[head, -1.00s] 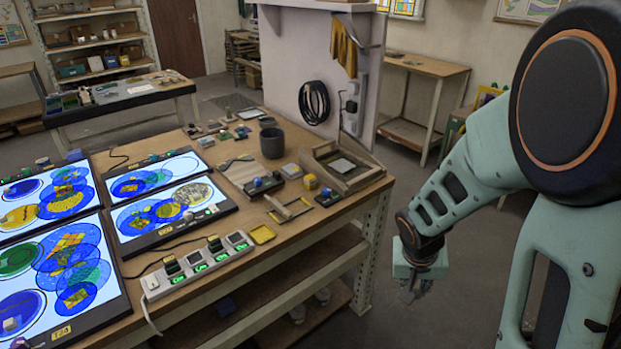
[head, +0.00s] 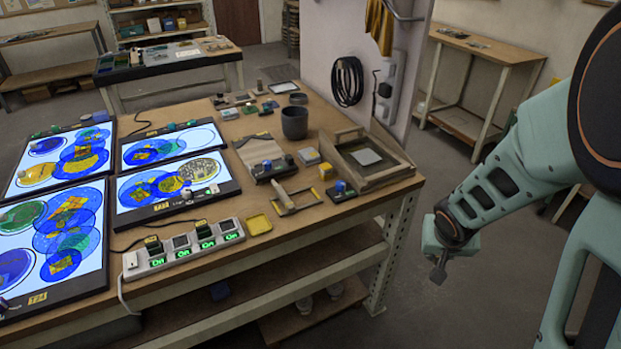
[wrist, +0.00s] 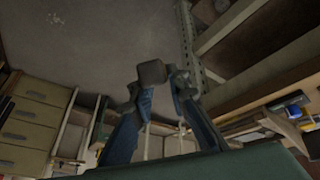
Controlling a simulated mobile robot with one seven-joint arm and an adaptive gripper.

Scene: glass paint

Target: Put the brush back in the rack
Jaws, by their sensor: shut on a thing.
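My gripper (head: 438,268) hangs off the right end of the workbench, over the floor and apart from the bench. In the wrist view my gripper (wrist: 165,78) has its fingertips close together on a small dark grey thing (wrist: 151,72), apparently part of the brush; bristles and handle cannot be made out. On the bench near its right front edge is a small light-wood stand (head: 294,203) with raised ends, which may be the rack. It is well to the left of my gripper.
A power strip (head: 185,250) and lit panels (head: 60,240) fill the bench's left side. A bench leg (head: 388,255) stands left of my gripper.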

